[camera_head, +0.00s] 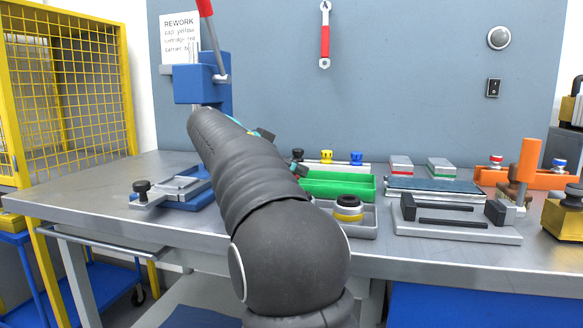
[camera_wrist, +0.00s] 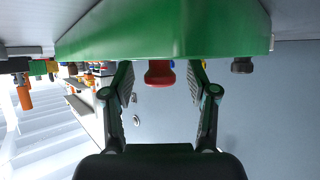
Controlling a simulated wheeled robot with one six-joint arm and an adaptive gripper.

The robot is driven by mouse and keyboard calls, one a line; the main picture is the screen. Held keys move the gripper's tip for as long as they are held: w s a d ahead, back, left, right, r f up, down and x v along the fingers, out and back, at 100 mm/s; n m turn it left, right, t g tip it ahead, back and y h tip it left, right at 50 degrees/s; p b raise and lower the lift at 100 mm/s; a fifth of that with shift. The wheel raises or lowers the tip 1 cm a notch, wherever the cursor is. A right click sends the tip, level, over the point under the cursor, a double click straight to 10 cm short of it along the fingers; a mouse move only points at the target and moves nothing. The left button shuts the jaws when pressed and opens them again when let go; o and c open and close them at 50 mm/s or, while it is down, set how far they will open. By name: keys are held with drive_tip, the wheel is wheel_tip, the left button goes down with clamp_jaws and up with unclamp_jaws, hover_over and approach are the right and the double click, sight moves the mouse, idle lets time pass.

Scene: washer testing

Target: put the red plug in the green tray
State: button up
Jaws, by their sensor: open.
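The green tray (camera_head: 335,187) lies on the bench just right of my arm in the head view. Its green side also fills the top of the wrist view (camera_wrist: 160,30). A red plug (camera_wrist: 159,76) shows between my fingers in the wrist view, just below the tray's edge in the picture; its other end is hidden. I cannot make it out in the head view, where my arm blocks that area. My gripper (camera_wrist: 160,82) is open, with one finger on each side of the red plug and visible gaps to both. It is mostly hidden in the head view.
A yellow plug (camera_head: 326,157), a blue plug (camera_head: 357,158) and a black one (camera_head: 297,154) stand behind the tray. A grey tray with a round yellow-and-black part (camera_head: 348,207) is in front. A blue press (camera_head: 200,82) stands at left; a grey fixture (camera_head: 455,221) at right.

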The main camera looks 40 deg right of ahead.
drive_tip(key=s+p+v, duration=0.1)
drive_tip(key=v, duration=1.1)
drive_tip(key=shift+w, duration=0.45)
